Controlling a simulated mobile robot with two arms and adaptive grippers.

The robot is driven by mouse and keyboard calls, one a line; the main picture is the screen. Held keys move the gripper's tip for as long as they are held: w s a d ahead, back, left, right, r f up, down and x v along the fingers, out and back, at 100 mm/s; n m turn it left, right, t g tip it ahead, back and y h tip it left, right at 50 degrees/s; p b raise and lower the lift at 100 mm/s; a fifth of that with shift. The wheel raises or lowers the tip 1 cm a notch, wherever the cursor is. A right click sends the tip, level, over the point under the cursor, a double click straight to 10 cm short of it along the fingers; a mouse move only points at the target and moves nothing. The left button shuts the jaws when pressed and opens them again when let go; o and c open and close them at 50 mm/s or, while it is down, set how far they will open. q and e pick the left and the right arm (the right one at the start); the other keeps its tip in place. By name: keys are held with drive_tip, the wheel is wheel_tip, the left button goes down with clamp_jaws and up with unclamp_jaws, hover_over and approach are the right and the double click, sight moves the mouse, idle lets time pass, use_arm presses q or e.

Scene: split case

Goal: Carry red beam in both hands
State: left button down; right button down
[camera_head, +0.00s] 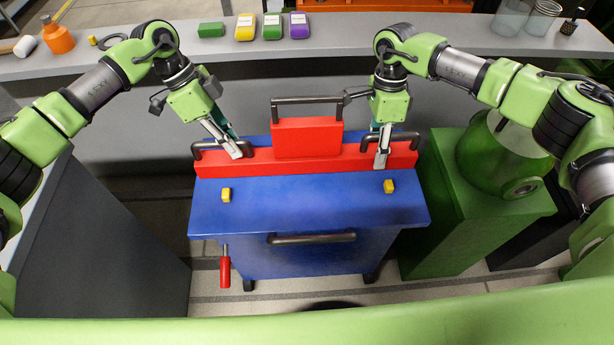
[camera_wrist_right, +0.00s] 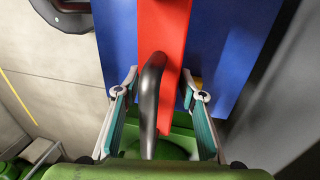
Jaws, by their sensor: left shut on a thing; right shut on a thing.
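The red beam (camera_head: 350,160) lies across the top of the blue cart (camera_head: 310,205), with a dark handle near each end. A raised red block (camera_head: 306,138) with a dark top handle stands at its middle. My left gripper (camera_head: 238,152) is shut on the beam at its left handle. My right gripper (camera_head: 381,160) is shut on the beam at its right handle. In the right wrist view, the fingers of the right gripper (camera_wrist_right: 165,85) stand on either side of the beam (camera_wrist_right: 164,30) and its dark handle (camera_wrist_right: 150,100). The exact finger contact is hard to see.
Yellow blocks (camera_head: 226,195) (camera_head: 389,187) sit on the cart top in front of the beam. A green cabinet (camera_head: 480,200) stands close on the right, a dark grey one (camera_head: 105,240) on the left. A grey bench (camera_head: 340,38) with small items runs behind.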

use_arm(q)
drive_tip(key=shift+f, duration=0.15)
use_arm(e)
drive_tip(key=shift+d+f, duration=0.1)
drive_tip(key=shift+f, duration=0.05)
